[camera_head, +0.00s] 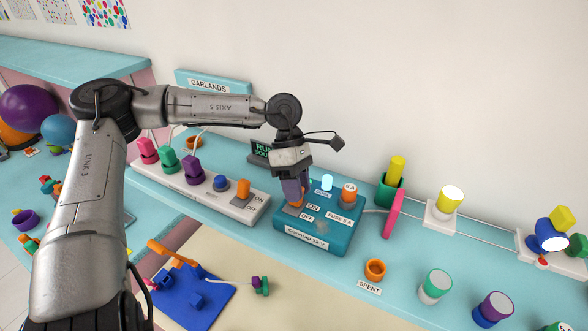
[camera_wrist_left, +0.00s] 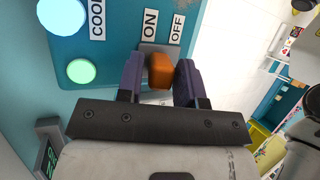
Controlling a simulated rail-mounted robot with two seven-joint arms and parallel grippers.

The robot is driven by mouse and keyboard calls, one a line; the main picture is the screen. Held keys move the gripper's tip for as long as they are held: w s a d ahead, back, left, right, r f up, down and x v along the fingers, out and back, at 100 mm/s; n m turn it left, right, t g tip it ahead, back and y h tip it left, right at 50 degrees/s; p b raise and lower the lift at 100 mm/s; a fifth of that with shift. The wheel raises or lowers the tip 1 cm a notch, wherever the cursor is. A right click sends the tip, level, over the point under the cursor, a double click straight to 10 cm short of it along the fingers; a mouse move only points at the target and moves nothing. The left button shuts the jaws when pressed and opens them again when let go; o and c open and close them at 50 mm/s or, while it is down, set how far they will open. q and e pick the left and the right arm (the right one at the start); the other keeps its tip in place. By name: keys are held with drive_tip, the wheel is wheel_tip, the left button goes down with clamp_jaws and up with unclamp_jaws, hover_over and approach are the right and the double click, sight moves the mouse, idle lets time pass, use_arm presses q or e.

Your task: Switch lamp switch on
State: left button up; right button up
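An orange switch lever (camera_wrist_left: 160,70) sits in a grey slot on the teal box (camera_head: 318,235), beside ON and OFF labels. My left gripper (camera_head: 294,192) points down at this lever and mostly hides it in the head view. In the left wrist view the two purple fingers of the left gripper (camera_wrist_left: 160,80) stand on either side of the lever, very close to it, apart from each other. I cannot tell whether they touch it. A second orange switch (camera_head: 243,188) with ON and OFF labels is on the white power strip (camera_head: 205,193). My right gripper is not in view.
The teal box carries a glowing cyan lamp (camera_head: 327,182) and an orange fuse (camera_head: 349,191). An orange ring labelled SPENT (camera_head: 375,270) and a green-topped cylinder (camera_head: 435,286) stand to the right. A blue tray (camera_head: 195,295) lies in front.

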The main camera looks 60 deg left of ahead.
use_arm(q)
drive_tip(key=b+v, duration=0.2)
drive_tip(key=v, duration=1.1)
drive_tip(key=shift+r, duration=0.2)
drive_tip(key=shift+w+a, duration=0.1)
